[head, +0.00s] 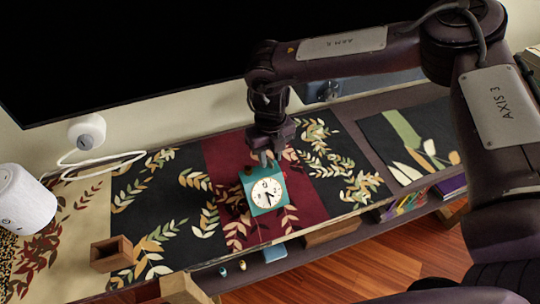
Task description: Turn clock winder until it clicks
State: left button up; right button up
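A small teal clock (251,196) with a round white face and dark hands sits on the dark red part of the patterned runner. Its face is turned up toward me. My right gripper (270,160) points down right at the clock's far edge, fingertips very close to it. Two fingers show, but they are too small and dark to tell whether they are apart or closed on anything. I cannot make out the clock's winder; the gripper may hide it. My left gripper is not in view.
A large black screen (120,45) hangs behind the shelf. A white cylindrical speaker (26,200), a white round device with a cable (87,131) and a wooden box (112,255) stand at the left. Books (405,203) sit on the lower shelf. The runner around the clock is clear.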

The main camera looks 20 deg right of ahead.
jog(key=shift+f, duration=0.45)
grip_shut()
jog(key=shift+m, duration=0.3)
